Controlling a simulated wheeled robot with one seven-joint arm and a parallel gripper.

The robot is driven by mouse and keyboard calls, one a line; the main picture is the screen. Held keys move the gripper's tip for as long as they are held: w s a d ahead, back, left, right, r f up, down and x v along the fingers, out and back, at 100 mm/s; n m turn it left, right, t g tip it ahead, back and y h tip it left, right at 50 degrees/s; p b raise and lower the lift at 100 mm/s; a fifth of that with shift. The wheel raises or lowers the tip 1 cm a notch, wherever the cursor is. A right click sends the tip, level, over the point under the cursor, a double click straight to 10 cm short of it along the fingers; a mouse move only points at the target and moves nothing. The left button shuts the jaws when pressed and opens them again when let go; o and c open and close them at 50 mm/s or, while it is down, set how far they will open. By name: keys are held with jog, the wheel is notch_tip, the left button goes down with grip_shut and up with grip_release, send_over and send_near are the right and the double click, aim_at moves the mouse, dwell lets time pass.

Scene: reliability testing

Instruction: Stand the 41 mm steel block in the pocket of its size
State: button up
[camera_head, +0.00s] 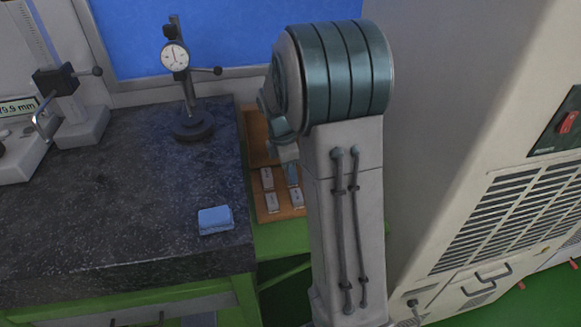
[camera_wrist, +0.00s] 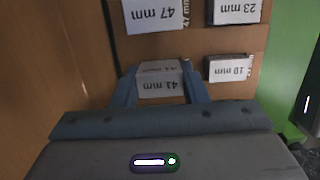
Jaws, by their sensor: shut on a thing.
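The 41 mm steel block (camera_wrist: 160,88) is pale with printed "41 mm" lettering and sits between my two blue fingers in the wrist view. My gripper (camera_wrist: 160,87) is shut on it, with one finger on each side. In the head view my gripper (camera_head: 292,174) points down over the wooden tray (camera_head: 265,214), and my arm hides part of the tray. I cannot tell whether the held block touches the tray or is inside a pocket. Its lower part is hidden.
Blocks marked 47 mm (camera_wrist: 153,14), 23 mm (camera_wrist: 237,11) and 10 mm (camera_wrist: 230,69) stand close by in the tray. A granite table (camera_head: 120,225) with a dial gauge (camera_head: 175,57) and a blue cloth (camera_head: 215,220) lies left. A beige cabinet (camera_head: 440,110) stands right.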

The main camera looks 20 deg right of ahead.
aim_at(283, 178)
jog(key=o, duration=1.3)
notch_tip(283, 178, up, 14)
jog(key=a, duration=0.2)
jog(key=shift+w+b, duration=0.2)
jog(key=shift+b, duration=0.15)
